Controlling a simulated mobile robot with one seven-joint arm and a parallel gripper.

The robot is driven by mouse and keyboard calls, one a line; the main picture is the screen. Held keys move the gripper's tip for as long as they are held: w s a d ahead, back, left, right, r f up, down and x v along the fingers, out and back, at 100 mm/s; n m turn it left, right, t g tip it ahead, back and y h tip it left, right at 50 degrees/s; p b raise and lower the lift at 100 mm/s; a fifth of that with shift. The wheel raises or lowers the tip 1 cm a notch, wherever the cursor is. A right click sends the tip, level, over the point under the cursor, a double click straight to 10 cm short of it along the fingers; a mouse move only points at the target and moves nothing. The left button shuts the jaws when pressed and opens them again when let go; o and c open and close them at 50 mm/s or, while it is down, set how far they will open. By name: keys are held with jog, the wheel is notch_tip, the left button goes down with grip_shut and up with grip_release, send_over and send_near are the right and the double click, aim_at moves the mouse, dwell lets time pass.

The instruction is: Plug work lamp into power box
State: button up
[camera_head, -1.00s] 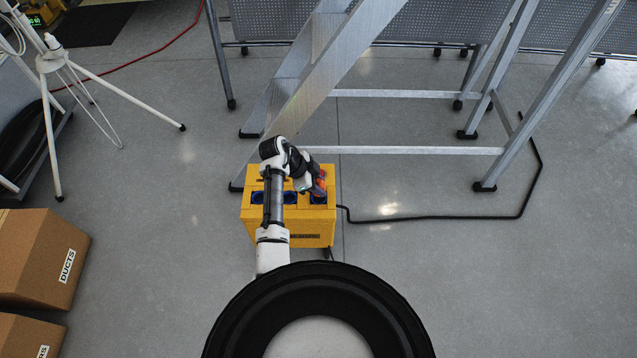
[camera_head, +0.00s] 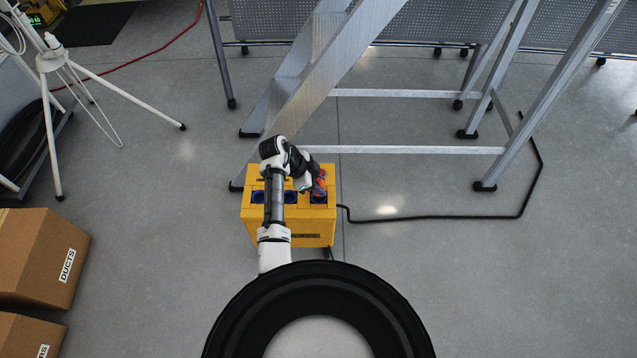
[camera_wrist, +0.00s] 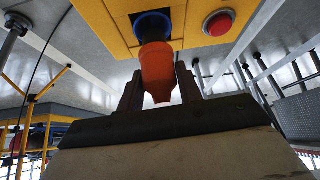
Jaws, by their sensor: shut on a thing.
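The yellow power box (camera_head: 262,228) stands on the floor at the picture's centre, with blue round sockets (camera_head: 258,197) on its top. My gripper (camera_wrist: 160,88) is shut on an orange-red plug (camera_wrist: 157,68). In the head view, the plug (camera_head: 321,181) is over the box's right-hand socket (camera_head: 318,198). In the wrist view, the plug's dark front end meets the blue socket ring (camera_wrist: 152,20). I cannot tell how deep it sits. My gripper (camera_head: 314,186) is partly hidden by my arm in the head view. No work lamp can be clearly identified.
A red button (camera_wrist: 218,23) is beside the socket. A metal ladder stand (camera_head: 420,150) rises just behind the box. A black cable (camera_head: 440,217) runs right from it. A white tripod (camera_head: 50,75) and cardboard boxes (camera_head: 40,255) are at left. The floor at right is clear.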

jog(key=shift+f, duration=0.15)
jog(key=shift+f+b, duration=1.25)
jog(key=shift+f, duration=0.3)
jog(key=o, duration=1.6)
jog(key=shift+c, duration=0.2)
jog(key=shift+r, duration=0.15)
jog(key=shift+r+p, duration=4.4)
jog(key=shift+r, duration=1.05)
